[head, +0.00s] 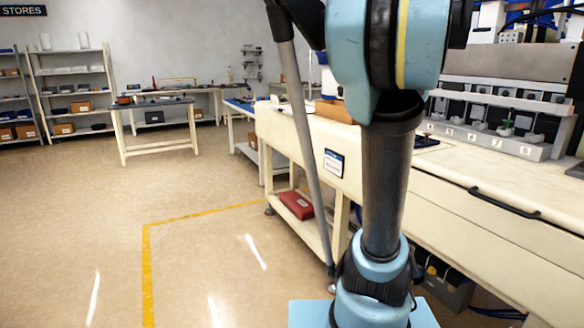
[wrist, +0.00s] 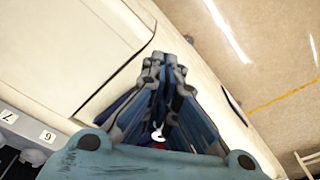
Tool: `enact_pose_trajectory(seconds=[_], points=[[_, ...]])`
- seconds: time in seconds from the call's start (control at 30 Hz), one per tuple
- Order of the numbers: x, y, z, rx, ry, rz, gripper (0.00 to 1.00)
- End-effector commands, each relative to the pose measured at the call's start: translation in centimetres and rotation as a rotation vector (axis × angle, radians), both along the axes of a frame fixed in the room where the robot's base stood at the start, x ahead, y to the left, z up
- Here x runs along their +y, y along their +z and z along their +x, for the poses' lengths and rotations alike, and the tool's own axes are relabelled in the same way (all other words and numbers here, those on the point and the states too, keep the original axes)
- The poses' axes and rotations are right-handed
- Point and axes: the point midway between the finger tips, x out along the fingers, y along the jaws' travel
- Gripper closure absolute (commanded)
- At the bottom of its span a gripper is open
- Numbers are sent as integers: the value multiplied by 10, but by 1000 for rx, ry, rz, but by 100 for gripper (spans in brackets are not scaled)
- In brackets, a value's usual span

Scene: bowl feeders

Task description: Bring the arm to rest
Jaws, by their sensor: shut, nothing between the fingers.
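In the wrist view my gripper (wrist: 166,66) shows with its blue-grey fingers drawn together at the tips and nothing held. It is over the cream cabinet (wrist: 65,50) and its edge, with the floor (wrist: 265,50) showing at upper right. In the head view my arm stands in front of the cream bench (head: 300,135), its column upright and its upper part bent at the top of the picture. The gripper itself cannot be made out in the head view.
A row of numbered feeder stations (head: 490,130) stands on the bench at right. A red box (head: 297,204) lies on the lower shelf below the bench. A small table (head: 157,128) and storage shelves (head: 75,85) stand further back. The floor at left, with yellow line (head: 147,260), is clear.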

Motion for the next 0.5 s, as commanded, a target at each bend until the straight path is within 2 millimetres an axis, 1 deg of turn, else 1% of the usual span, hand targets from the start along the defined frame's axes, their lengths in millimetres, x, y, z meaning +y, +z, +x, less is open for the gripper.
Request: enact_pose_trajectory(seconds=[0.03, 0.17, 0.2, 0.27, 0.3, 0.37, 0.4, 0.47, 0.5], points=[[18, -19, -8, -5, 39, -3, 100], [56, -65, -28, -20, 131, -10, 100], [67, -80, -36, -24, 159, -13, 100], [82, -103, -47, -31, 201, -15, 100], [92, -119, -55, -36, 229, -17, 100], [105, -143, -67, -44, 272, -19, 100], [114, -159, -76, -49, 300, -21, 100], [126, -184, -89, -55, 341, -22, 100], [133, -200, -98, -60, 369, -24, 100]])
